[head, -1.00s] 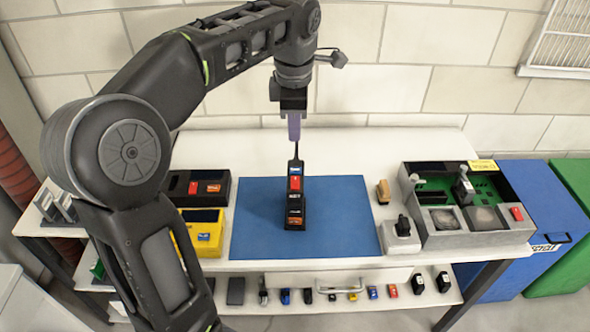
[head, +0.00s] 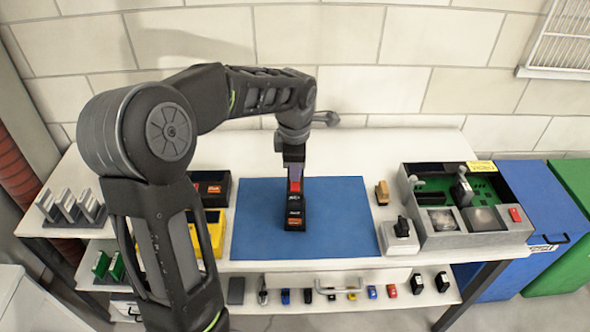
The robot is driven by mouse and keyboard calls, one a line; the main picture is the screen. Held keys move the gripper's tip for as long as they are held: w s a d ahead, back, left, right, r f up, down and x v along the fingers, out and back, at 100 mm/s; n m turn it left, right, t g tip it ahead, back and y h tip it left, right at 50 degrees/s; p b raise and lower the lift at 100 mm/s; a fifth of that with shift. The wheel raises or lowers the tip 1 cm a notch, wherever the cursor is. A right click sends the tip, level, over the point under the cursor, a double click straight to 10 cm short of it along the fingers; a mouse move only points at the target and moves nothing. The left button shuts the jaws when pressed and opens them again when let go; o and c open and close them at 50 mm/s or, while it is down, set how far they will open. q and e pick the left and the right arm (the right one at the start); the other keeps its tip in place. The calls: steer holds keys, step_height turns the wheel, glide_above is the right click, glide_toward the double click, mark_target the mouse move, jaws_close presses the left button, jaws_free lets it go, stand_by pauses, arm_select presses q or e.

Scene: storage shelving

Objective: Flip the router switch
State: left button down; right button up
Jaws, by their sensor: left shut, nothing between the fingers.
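The router (head: 295,214) is a black upright device with red and orange marks, standing on the blue mat (head: 258,232) on the shelf top. The fingers look shut with nothing held. From this view I cannot tell whether the fingertips touch the switch. My right gripper is not in view.
A grey box with a green board (head: 440,242) stands at the right, beside a white charger block (head: 400,240). A black box (head: 212,186) and a yellow box (head: 212,228) sit at the left. Several small items line the lower shelf. The mat around the router is clear.

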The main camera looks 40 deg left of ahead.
arm_select(q)
steer(key=shift+f, duration=0.35)
